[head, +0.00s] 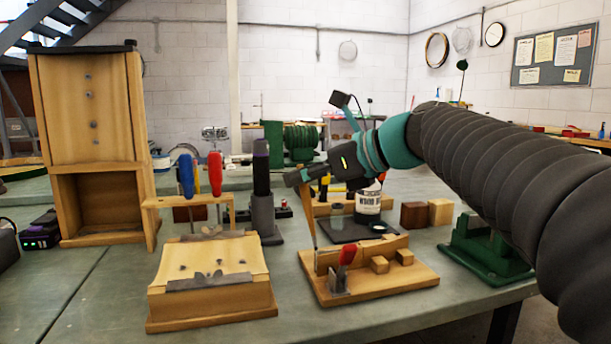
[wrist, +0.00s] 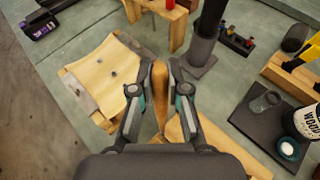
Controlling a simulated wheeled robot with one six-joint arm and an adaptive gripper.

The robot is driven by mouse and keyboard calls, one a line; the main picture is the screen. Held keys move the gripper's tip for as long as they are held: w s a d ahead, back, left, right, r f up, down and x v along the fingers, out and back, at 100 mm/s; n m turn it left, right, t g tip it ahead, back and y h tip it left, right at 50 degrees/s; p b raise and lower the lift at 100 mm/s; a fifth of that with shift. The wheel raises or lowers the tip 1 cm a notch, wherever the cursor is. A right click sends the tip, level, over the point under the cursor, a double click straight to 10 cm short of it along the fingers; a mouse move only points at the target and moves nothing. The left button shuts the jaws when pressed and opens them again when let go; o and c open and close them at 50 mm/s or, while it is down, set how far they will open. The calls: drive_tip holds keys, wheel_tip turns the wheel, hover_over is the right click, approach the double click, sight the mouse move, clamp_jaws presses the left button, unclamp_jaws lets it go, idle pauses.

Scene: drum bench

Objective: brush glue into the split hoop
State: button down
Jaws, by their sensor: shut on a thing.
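My gripper (head: 299,178) is shut on a slim wooden handle, which looks like the brush (wrist: 158,85). In the head view the brush (head: 312,226) hangs down, its lower end near a wooden fixture (head: 410,284); I cannot tell whether it touches. The fixture has a red-handled clamp (head: 347,254) and an upright wooden strip (head: 378,247), perhaps the split hoop; the split itself is too small to see. A glue jar (head: 367,206) with a white label stands behind the fixture on a dark mat (head: 338,232). The jar also shows in the wrist view (wrist: 310,122).
A curved wooden panel on a block (head: 212,262) stands left of the fixture. Behind it are a tool rack (head: 190,201) and a dark post on a grey stand (head: 263,212). A green stand (head: 470,255) is at the right. Bare bench shows at the front left.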

drive_tip(key=shift+r, duration=3)
